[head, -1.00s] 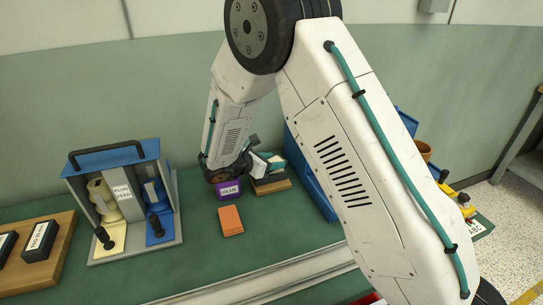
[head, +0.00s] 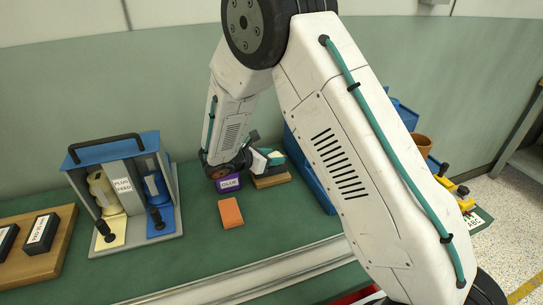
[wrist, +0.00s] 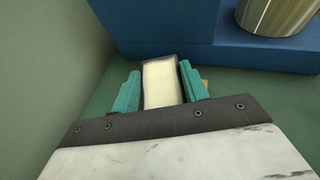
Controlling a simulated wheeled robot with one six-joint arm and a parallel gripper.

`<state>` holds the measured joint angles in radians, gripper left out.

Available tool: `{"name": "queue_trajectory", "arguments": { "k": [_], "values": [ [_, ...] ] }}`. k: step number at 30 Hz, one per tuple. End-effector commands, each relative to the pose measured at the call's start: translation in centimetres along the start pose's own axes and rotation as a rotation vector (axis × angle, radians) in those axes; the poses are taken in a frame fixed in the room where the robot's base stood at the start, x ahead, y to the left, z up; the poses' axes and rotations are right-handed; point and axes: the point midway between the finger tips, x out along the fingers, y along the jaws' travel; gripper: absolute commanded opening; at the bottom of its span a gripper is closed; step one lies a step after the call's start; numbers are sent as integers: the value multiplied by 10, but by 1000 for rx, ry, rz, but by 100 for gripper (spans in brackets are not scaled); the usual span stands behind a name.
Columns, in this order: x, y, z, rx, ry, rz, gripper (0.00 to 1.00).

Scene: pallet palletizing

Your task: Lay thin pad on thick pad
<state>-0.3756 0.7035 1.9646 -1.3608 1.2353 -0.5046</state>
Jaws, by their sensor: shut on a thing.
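My gripper (wrist: 162,92) is shut on a small block with a pale cream top and dark edges (wrist: 161,82). The teal fingers press on its left and right sides in the wrist view. In the head view my gripper (head: 264,160) is at the back of the bench, above or at a small wooden base (head: 271,181). Whether the held block touches this base cannot be told. A flat orange pad (head: 230,213) lies on the green bench in front of the gripper.
A purple GLUE box (head: 228,184) stands just left of the gripper. A blue bin (head: 314,180) is close on the right; a blue body with a metal cylinder (wrist: 280,14) shows in the wrist view. A grey-blue rack (head: 170,190) stands left. Bench around the orange pad is clear.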

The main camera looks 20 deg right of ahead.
Motion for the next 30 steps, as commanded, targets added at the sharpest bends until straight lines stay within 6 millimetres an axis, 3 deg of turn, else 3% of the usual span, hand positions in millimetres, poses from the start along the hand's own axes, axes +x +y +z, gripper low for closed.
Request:
{"name": "queue_trajectory", "arguments": {
  "k": [9,10,12,23,30],
  "values": [
    [0,0,-1,0,0,0,23],
    [0,0,-1,0,0,0,50],
    [0,0,-1,0,0,0,70],
    [-1,0,2,0,0,0,70],
    [-16,-6,33,0,1,1,70]
  ]
}}
